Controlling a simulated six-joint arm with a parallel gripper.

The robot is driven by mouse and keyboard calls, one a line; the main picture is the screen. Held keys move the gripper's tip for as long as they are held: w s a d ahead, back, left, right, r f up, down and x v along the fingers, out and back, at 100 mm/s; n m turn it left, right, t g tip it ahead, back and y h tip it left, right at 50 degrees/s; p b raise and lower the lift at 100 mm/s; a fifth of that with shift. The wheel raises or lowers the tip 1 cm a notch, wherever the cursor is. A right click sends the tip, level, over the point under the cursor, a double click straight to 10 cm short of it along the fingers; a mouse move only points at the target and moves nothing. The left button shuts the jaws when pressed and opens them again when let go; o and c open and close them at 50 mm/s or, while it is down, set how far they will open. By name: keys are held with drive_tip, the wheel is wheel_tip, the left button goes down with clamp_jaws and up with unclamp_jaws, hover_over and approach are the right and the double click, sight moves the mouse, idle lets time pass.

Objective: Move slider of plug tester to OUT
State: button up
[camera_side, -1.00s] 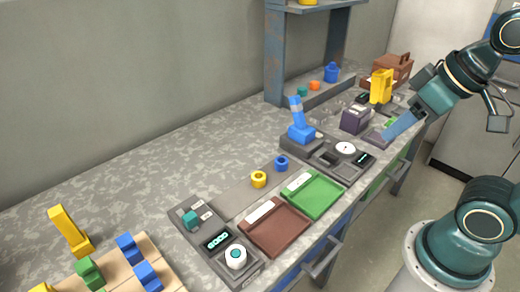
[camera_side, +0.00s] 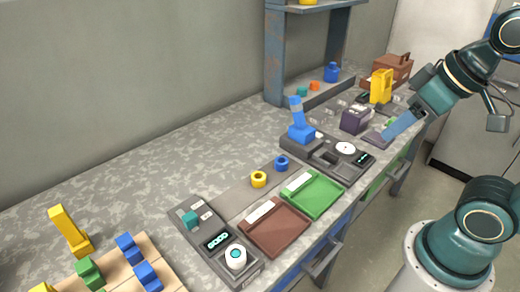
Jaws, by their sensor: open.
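My gripper (camera_side: 388,138) is at the far right end of the bench, reaching down from the right with pale blue-grey fingers. It is open, and I see nothing held in it. Its tips are low, beside a dark purple block (camera_side: 354,120) and over or against a flat purple piece (camera_side: 373,138); contact cannot be told. No label reads clearly as the plug tester. The near grey panel (camera_side: 222,245) has a teal block (camera_side: 190,219) beside small white tags, a display and a white knob. The middle dark unit (camera_side: 325,160) carries a blue upright handle (camera_side: 298,118) and a white dial.
A brown tray (camera_side: 272,243) and a green tray (camera_side: 318,207) lie between the panels. A yellow upright piece (camera_side: 381,85) and brown box (camera_side: 395,66) stand beyond my gripper. The bench's back left is clear.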

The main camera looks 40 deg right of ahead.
drive_tip(key=g, duration=0.6)
hover_over(189, 216)
wheel_tip(189, 216, down, 13)
drive_tip(key=shift+f, duration=0.15)
drive_tip(key=shift+f, duration=0.15)
wheel_tip(189, 216, down, 14)
drive_tip(key=shift+r, duration=0.25)
